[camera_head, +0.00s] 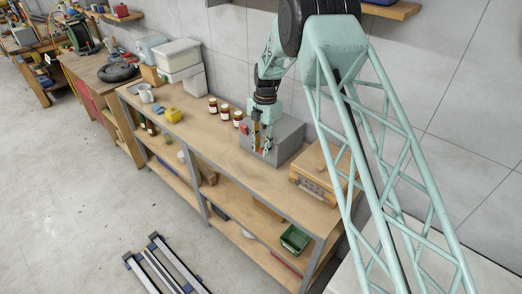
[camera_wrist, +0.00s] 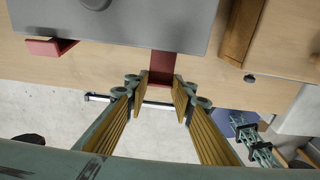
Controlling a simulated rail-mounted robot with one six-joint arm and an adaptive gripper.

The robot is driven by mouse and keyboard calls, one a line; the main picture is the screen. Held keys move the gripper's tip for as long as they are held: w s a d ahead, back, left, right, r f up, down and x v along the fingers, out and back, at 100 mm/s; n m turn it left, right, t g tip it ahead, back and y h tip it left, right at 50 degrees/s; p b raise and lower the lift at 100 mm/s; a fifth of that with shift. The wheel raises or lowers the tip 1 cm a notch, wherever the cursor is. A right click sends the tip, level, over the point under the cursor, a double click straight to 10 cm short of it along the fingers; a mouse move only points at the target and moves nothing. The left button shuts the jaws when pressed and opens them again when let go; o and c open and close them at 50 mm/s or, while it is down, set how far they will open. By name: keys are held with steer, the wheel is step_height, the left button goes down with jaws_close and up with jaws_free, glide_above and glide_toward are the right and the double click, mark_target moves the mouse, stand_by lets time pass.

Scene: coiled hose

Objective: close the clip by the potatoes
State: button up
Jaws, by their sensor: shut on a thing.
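A grey box (camera_head: 287,133) stands on the wooden bench, and its flat grey top fills the upper part of the wrist view (camera_wrist: 120,25). A red clip (camera_wrist: 162,66) hangs from the box edge at the middle of the wrist view. My gripper (camera_wrist: 158,92) is at this clip, its fingers shut on it from both sides. A second red clip (camera_wrist: 50,46) sticks out from the box edge at left, tilted away from it. In the head view my gripper (camera_head: 262,150) is at the box's front side. I cannot make out any potatoes.
A wooden case (camera_head: 318,172) stands right of the grey box on the bench (camera_head: 235,160). Several red-lidded jars (camera_head: 225,112) and a yellow object (camera_head: 173,114) stand to the left. A green crate (camera_head: 295,239) is on the lower shelf. The floor in front has free room.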

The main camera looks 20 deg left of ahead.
mark_target(261, 149)
steer(key=shift+w+d+r+g+y+b, duration=0.1)
steer(key=shift+w+r+g+y+b, duration=0.2)
steer(key=shift+g, duration=0.35)
steer(key=shift+w+d+r+g+y+b, duration=0.1)
steer(key=shift+w+r+g+y+b, duration=0.1)
steer(key=shift+g+b, duration=0.3)
steer(key=shift+w+d+r+g+y+b, duration=0.15)
steer(key=shift+w+g+y+b, duration=0.1)
steer(key=shift+g, duration=0.5)
steer(key=shift+w+d+r+g+y+b, duration=0.2)
steer(key=shift+w+g+y+b, duration=0.15)
steer(key=shift+g+b, duration=0.55)
steer(key=shift+w+d+r+g+y+b, duration=0.1)
steer(key=shift+w+r+g+y+b, duration=0.2)
steer(key=shift+g+b, duration=0.6)
steer(key=shift+f, duration=0.1)
steer(key=o, duration=0.8)
steer(key=shift+o, duration=0.2)
steer(key=shift+a, duration=0.1)
steer(key=shift+s+a+t+h+p, duration=0.2)
steer(key=shift+s+t+h+p, duration=0.15)
steer(key=shift+t+p, duration=0.7)
steer(key=shift+s+a+f+t+h+p, duration=0.15)
steer(key=shift+s+t+h+p, duration=0.15)
steer(key=shift+t+p, duration=0.3)
steer(key=shift+s+f+t+h+p, duration=0.15)
steer(key=shift+s+t+p, duration=0.1)
steer(key=shift+t+p, duration=0.25)
